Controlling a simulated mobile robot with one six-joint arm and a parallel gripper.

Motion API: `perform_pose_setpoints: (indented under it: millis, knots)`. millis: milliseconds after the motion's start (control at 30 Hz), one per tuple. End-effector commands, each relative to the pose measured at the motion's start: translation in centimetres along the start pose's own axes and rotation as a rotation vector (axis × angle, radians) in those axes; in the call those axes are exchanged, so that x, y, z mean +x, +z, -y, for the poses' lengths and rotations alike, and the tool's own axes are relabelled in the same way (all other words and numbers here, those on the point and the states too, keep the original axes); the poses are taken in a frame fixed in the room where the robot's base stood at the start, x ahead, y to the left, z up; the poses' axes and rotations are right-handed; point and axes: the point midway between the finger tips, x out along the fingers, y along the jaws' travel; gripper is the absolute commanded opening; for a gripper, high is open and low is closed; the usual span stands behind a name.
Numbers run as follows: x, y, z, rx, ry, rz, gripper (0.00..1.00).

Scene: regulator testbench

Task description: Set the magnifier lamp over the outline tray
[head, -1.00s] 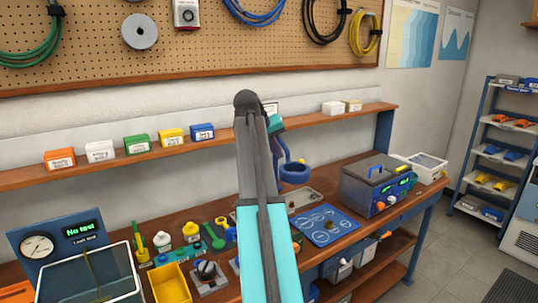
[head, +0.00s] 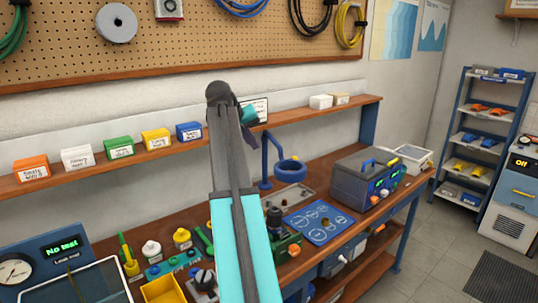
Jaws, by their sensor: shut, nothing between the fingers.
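The magnifier lamp (head: 291,166) is a blue ring on a bent blue post, standing at the back of the bench right of my arm. The outline tray (head: 331,233) is a flat blue panel with pale round outlines and a small brownish piece on it. It lies in front of the lamp and a little to the right. The lamp's ring appears behind the tray rather than above it. My arm, teal and grey, rises through the middle of the picture. My gripper is hidden behind its links, so its fingers do not show.
A grey tray (head: 298,194) lies between lamp and outline tray. A green box (head: 288,247) with a dark fitting stands beside my arm. A grey-blue instrument (head: 350,180) stands at right. A shelf (head: 219,143) with small boxes runs behind.

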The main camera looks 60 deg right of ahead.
Motion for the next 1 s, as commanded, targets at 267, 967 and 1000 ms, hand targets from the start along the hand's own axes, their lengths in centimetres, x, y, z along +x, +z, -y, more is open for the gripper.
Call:
perform_pose_setpoints:
  millis: [267, 967, 1000]
  knots:
    - [1.1, 0.0, 0.0, -0.001, 0.0, 0.001, 0.0]
    - [8.8, -0.1, 0.1, -0.002, -0.001, 0.001, 0.0]
    - [9.3, -0.1, 0.1, -0.002, -0.001, 0.001, 0.0]
